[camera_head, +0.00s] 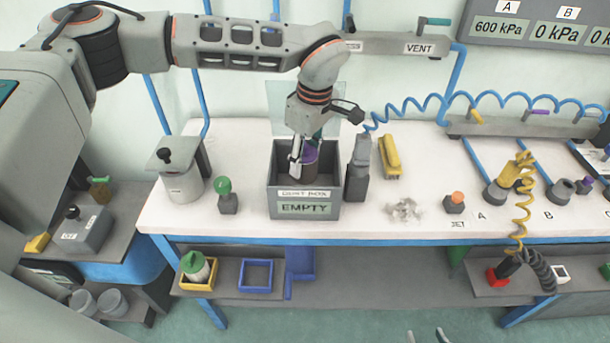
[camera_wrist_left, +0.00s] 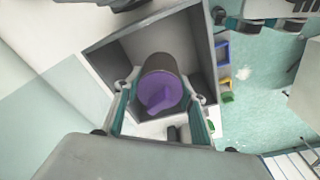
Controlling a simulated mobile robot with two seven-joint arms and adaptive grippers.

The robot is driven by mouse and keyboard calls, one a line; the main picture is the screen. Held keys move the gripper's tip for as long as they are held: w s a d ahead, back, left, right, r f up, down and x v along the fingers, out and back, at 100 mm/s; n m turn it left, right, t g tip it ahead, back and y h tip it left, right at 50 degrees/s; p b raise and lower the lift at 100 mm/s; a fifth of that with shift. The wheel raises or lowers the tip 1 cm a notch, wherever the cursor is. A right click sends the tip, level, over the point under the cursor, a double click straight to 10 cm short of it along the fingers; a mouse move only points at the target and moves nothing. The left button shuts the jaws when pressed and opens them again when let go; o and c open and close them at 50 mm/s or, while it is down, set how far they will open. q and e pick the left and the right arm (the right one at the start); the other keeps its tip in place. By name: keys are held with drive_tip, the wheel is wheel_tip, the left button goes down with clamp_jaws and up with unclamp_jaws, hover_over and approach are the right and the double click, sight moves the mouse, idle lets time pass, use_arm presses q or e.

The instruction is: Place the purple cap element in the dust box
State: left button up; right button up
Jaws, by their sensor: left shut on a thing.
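The dust box (camera_head: 328,195) is a grey open box labelled DUST BOX and EMPTY on the white bench. My left gripper (camera_head: 308,163) reaches down into its opening from above. It is shut on the purple cap element (camera_head: 311,155), a dark grey cylinder with a purple top. In the left wrist view the cap (camera_wrist_left: 158,92) sits between the two fingers, with the box walls (camera_wrist_left: 205,50) around it. I cannot tell whether its underside touches the box floor. Only the fingertips of my right gripper (camera_head: 425,337) show at the bottom edge, apart and empty.
A grey canister (camera_head: 181,182) and a green-knobbed piece (camera_head: 226,195) stand left of the box. A dark grey upright block (camera_head: 358,180) and a yellow piece (camera_head: 390,157) stand close on its right. Clear scraps (camera_head: 404,210) lie farther right.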

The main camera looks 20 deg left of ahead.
sight(309, 153)
use_arm(q)
drive_tip(key=shift+f, duration=3.05)
drive_tip(key=shift+f, duration=0.1)
drive_tip(key=o, duration=1.1)
drive_tip(key=r, duration=0.4)
drive_tip(key=d+r, duration=0.1)
drive_tip(key=r, duration=0.7)
drive_tip(key=shift+s+d+r+b, duration=0.1)
drive_tip(key=shift+s+d+b, duration=0.1)
drive_tip(key=shift+b, duration=0.15)
